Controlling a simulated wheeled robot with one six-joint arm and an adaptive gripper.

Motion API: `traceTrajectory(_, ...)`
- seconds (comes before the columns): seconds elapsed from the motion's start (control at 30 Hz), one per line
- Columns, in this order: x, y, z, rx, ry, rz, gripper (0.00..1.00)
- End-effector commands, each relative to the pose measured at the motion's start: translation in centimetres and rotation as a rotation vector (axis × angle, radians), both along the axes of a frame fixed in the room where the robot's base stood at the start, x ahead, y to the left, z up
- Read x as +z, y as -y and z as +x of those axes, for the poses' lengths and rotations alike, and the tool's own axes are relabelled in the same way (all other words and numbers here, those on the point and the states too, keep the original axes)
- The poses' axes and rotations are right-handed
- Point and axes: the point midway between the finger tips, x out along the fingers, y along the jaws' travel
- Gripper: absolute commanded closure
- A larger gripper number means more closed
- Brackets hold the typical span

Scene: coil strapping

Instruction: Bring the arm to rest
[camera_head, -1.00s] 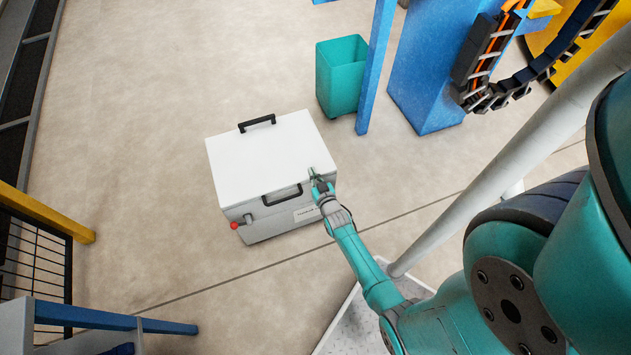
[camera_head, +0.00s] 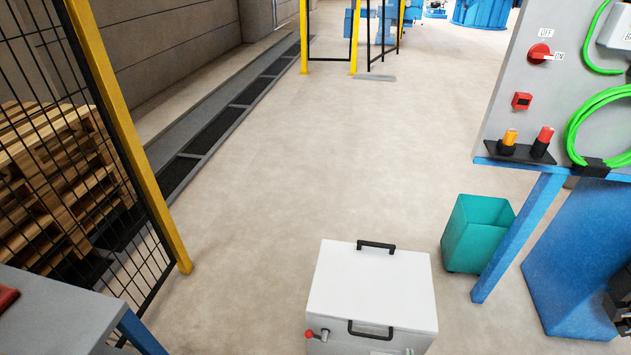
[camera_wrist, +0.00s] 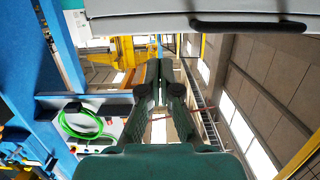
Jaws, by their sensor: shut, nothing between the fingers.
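My gripper (camera_wrist: 153,66) shows in the wrist view, with its two dark fingers together and nothing between them. My arm does not clearly show in the head view now. A white-lidded box (camera_head: 371,285) with black handles stands on the floor at the bottom centre of the head view. A pale surface with a black handle (camera_wrist: 250,25), apparently the box, fills the top of the wrist view. I cannot tell how far my gripper is from it.
A teal bin (camera_head: 477,235) stands right of the box, beside a blue post (camera_head: 520,235). A control panel (camera_head: 535,85) with a green cable is at the upper right. A mesh fence (camera_head: 90,130) and a grey table (camera_head: 60,315) are on the left. The middle floor is clear.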

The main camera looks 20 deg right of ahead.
Motion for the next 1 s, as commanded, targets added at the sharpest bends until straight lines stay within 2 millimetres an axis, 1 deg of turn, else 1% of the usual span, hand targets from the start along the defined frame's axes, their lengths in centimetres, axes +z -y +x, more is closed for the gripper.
traceTrajectory(0.07, 0.0, -0.2, -0.1, 0.002, -0.001, 0.001, 1.00)
traceTrajectory(0.17, 0.3, -1.5, -0.8, 0.019, -0.003, 0.003, 1.00)
traceTrajectory(0.27, 1.2, -4.1, -2.2, 0.053, -0.010, 0.006, 1.00)
traceTrajectory(0.4, 3.5, -8.6, -5.2, 0.119, -0.019, 0.011, 1.00)
traceTrajectory(0.47, 4.8, -10.3, -6.5, 0.149, -0.022, 0.013, 1.00)
traceTrajectory(0.6, 8.2, -14.0, -9.8, 0.217, -0.031, 0.017, 1.00)
traceTrajectory(0.67, 9.8, -15.4, -11.1, 0.246, -0.036, 0.018, 1.00)
traceTrajectory(0.7, 11.0, -16.2, -12.1, 0.264, -0.039, 0.019, 1.00)
traceTrajectory(0.87, 16.0, -19.2, -15.6, 0.343, -0.051, 0.023, 1.00)
traceTrajectory(0.9, 17.4, -19.8, -16.4, 0.362, -0.053, 0.023, 1.00)
traceTrajectory(0.97, 19.5, -20.6, -17.6, 0.390, -0.059, 0.025, 1.00)
traceTrajectory(1.0, 21.0, -21.1, -18.3, 0.410, -0.062, 0.025, 1.00)
